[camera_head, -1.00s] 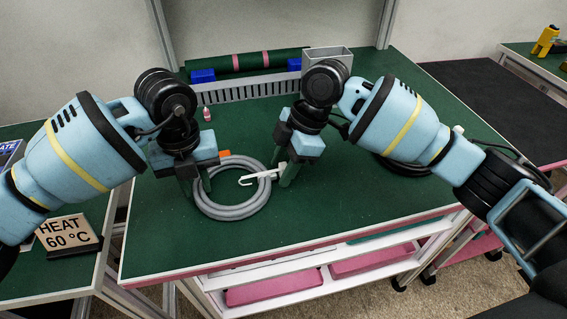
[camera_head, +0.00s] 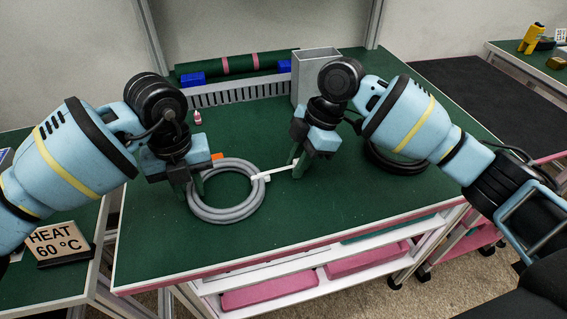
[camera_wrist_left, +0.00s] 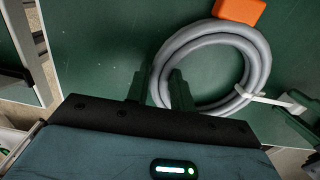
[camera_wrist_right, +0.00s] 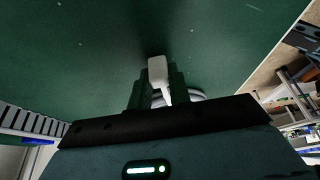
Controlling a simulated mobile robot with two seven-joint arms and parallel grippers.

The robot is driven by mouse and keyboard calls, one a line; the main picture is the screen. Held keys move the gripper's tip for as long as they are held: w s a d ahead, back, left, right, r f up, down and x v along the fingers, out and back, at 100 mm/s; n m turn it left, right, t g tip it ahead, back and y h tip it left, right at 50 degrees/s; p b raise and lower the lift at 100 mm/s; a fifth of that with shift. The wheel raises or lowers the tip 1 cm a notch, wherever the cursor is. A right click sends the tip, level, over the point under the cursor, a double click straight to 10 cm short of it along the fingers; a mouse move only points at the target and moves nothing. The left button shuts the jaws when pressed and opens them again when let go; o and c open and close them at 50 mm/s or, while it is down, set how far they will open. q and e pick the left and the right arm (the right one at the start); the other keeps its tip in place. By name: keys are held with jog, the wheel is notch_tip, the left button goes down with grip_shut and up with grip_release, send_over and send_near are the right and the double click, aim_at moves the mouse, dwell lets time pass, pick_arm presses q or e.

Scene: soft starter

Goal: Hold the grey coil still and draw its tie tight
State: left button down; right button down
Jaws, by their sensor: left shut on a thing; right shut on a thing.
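The grey coil (camera_head: 226,216) lies flat on the green bench top. It also shows in the left wrist view (camera_wrist_left: 258,62). My left gripper (camera_head: 194,196) is shut on the coil's left side; its fingers (camera_wrist_left: 158,92) straddle the hose in the left wrist view. A white tie (camera_head: 277,174) goes around the coil's right side, with its tail stretched straight out to the right. My right gripper (camera_head: 296,170) is shut on the tail's end, apart from the coil. In the right wrist view the white tie end (camera_wrist_right: 158,72) sits between the fingers.
An orange block (camera_wrist_left: 238,10) lies beside the coil at the back. A grey open bin (camera_head: 312,68), a slotted duct (camera_head: 243,92) and a small red-capped bottle (camera_head: 197,117) stand at the back. A black cable coil (camera_head: 395,160) lies behind my right arm. The front bench is clear.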

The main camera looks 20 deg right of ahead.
pick_arm(q)
jog(key=shift+a, duration=0.2)
pick_arm(e)
jog(key=c, duration=1.7)
grip_release()
jog(key=o, duration=0.4)
jog(key=v, duration=1.2)
jog(key=shift+w+r, duration=0.1)
pick_arm(q)
jog(key=c, duration=1.1)
grip_release()
